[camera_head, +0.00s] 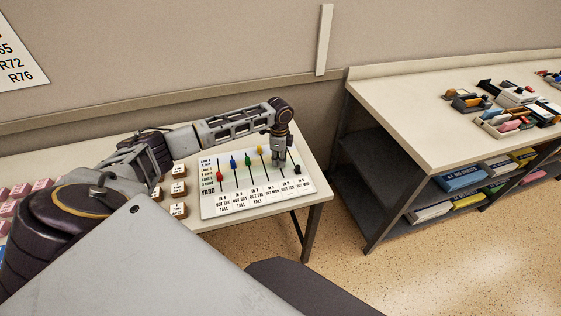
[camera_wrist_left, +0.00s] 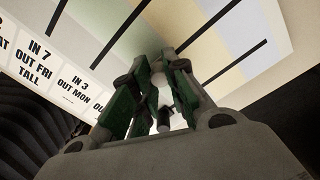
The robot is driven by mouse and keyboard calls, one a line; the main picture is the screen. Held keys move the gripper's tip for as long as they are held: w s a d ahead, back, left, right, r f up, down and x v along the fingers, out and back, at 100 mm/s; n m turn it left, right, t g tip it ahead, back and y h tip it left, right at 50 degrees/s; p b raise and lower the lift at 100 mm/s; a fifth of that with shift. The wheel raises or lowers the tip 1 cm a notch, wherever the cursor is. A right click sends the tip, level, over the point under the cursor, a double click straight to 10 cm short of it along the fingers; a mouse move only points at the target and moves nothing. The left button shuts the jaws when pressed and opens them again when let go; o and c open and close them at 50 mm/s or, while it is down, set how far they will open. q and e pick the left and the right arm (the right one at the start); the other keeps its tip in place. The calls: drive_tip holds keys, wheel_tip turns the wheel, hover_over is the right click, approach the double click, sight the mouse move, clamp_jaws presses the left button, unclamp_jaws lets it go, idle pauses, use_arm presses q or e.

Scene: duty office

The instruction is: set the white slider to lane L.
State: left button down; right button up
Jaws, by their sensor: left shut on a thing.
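The white slider board (camera_head: 215,211), marked YARD, lies on the left table with several dark slots and coloured sliders. My left gripper (camera_head: 281,158) points down over the right part of the board, just right of the yellow slider (camera_head: 260,149). It hides its slot there in the head view. In the left wrist view my left gripper (camera_wrist_left: 160,90) is shut on the white slider (camera_wrist_left: 163,112), whose knob shows between the fingers. The lane labels (camera_head: 207,169) run along the board's left edge; they are too small to read surely. My right gripper is not in view.
The red slider (camera_head: 219,176), blue slider (camera_head: 233,162) and green slider (camera_head: 247,160) stand left of the gripper. The black slider (camera_head: 297,170) stands close on its right. Wooden blocks (camera_head: 179,189) sit left of the board. A shelf table (camera_head: 390,105) stands right, across a gap.

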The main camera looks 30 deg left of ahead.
use_arm(q)
drive_tip(key=c, duration=1.4)
unclamp_jaws()
drive_tip(key=shift+o, duration=0.2)
drive_tip(key=shift+r, duration=0.1)
wheel_tip(320, 180, up, 12)
drive_tip(key=shift+f, duration=0.2)
